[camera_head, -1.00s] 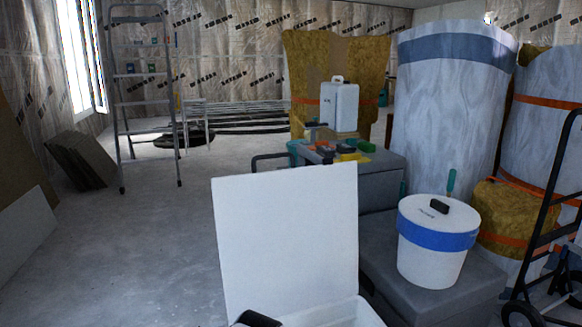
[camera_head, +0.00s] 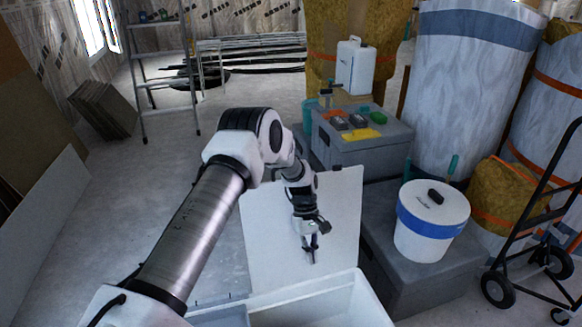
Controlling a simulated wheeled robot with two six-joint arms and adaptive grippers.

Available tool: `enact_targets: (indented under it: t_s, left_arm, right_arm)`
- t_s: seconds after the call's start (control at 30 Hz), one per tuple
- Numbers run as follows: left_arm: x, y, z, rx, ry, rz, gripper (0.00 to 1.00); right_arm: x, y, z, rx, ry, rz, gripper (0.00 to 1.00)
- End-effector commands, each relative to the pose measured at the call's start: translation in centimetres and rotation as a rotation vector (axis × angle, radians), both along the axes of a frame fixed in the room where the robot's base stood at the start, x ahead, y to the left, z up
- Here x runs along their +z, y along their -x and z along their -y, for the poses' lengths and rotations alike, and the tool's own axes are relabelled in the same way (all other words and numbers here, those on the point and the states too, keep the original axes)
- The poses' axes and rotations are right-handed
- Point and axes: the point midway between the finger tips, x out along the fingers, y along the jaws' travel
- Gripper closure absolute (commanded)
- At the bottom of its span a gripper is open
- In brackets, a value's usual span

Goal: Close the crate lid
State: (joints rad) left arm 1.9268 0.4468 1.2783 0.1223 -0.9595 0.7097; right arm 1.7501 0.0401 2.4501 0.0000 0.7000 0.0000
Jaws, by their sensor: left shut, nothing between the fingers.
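The white crate lid (camera_head: 335,225) stands upright, open, at the back of the white crate (camera_head: 345,303). The crate's front is cut off by the bottom of the view; its inside shows a pale wall and a grey part at the left. My left arm reaches in from the lower left. My left gripper (camera_head: 311,256) is shut and empty, pointing down in front of the lid's inner face, above the crate's back edge. I cannot tell whether it touches the lid. My right gripper is out of view.
A grey box (camera_head: 360,150) with tools and a white canister (camera_head: 355,66) stands behind the lid. A white bucket with a blue band (camera_head: 430,222) sits on another grey box to the right. A hand truck (camera_head: 530,235) stands far right.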

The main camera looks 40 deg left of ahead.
Motion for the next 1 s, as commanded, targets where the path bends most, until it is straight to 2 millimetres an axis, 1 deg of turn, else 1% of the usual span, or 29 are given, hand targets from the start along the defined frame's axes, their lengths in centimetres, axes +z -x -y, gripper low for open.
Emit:
enact_targets:
  t_s: [0.03, 0.07, 0.1, 0.17, 0.2, 0.3, 0.37, 0.4, 0.47, 0.57, 0.67, 1.0]
  left_arm:
    - [7.2, -1.6, -2.6, -0.036, -0.099, 0.057, 1.0]
    - [10.0, -2.5, -4.3, -0.057, -0.167, 0.091, 1.0]
    - [13.8, -3.7, -6.6, -0.081, -0.258, 0.14, 1.0]
    - [19.1, -5.4, -9.7, -0.109, -0.381, 0.212, 1.0]
    - [22.2, -6.4, -11.4, -0.123, -0.451, 0.256, 1.0]
    - [27.9, -8.2, -14.5, -0.145, -0.581, 0.341, 1.0]
    - [29.7, -8.8, -15.6, -0.153, -0.627, 0.373, 1.0]
    - [30.3, -9.0, -16.0, -0.154, -0.645, 0.384, 1.0]
    - [30.4, -9.2, -16.3, -0.156, -0.658, 0.392, 1.0]
    - [29.4, -9.3, -16.6, -0.158, -0.66, 0.393, 1.0]
    - [27.9, -9.5, -17.1, -0.159, -0.659, 0.389, 1.0]
    - [20.8, -10.8, -19.2, -0.161, -0.66, 0.388, 1.0]
  right_arm:
    - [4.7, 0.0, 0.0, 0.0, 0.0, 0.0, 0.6]
    - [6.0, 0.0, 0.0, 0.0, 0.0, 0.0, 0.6]
    - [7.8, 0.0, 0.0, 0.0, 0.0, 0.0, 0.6]
    - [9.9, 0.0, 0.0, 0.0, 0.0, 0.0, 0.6]
    - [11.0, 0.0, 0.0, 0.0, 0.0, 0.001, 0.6]
    - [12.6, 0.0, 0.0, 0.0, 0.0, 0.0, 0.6]
    - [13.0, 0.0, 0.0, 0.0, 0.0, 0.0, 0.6]
    - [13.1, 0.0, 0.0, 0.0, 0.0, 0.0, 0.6]
    - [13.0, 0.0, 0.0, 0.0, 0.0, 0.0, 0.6]
    - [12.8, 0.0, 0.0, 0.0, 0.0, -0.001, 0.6]
    - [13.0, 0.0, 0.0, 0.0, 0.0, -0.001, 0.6]
    - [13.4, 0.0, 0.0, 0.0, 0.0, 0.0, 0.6]
